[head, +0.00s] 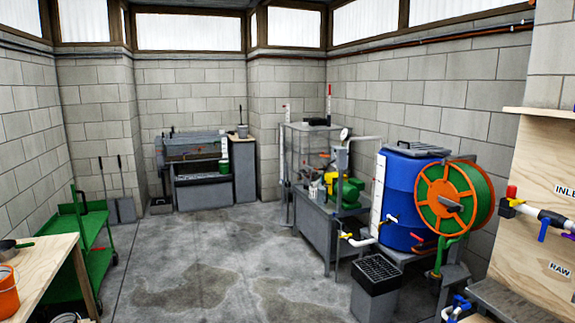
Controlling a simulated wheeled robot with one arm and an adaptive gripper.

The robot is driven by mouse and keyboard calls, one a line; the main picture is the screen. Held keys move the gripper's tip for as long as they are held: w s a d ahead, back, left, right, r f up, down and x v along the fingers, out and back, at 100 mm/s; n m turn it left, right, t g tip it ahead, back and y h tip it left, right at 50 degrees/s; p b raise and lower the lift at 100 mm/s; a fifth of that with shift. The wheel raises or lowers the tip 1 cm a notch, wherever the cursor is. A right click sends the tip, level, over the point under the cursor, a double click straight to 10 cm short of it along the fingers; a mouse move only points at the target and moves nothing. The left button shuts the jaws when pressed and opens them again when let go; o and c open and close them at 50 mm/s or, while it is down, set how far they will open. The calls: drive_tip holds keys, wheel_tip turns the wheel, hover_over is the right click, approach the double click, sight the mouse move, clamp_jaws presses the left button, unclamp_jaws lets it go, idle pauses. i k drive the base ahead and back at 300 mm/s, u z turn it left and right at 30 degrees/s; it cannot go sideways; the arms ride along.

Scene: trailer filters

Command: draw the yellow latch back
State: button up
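I cannot make out a yellow latch for certain. A small yellow part (324,161) shows beside the green pump (348,190) on the grey metal bench (312,232). A yellow piece (346,236) sits on the pipe low in front of that bench. Another yellow piece (507,210) is on the valve with a red knob at the right edge, by the plywood panel (535,215). All are too small to read closely. My gripper is not in view.
A blue barrel (402,200) and an orange hose reel (446,200) stand right of centre, with a grey bin (375,291) in front. A green cart (90,240) and wooden table (40,275) are at left. The concrete floor (205,255) between is open.

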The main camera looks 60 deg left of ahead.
sight(513, 203)
drive_tip(key=u, duration=3.8)
drive_tip(key=i, duration=0.1)
drive_tip(key=z, duration=1.9)
drive_tip(key=i, duration=3.25)
drive_tip(key=z, duration=2.7)
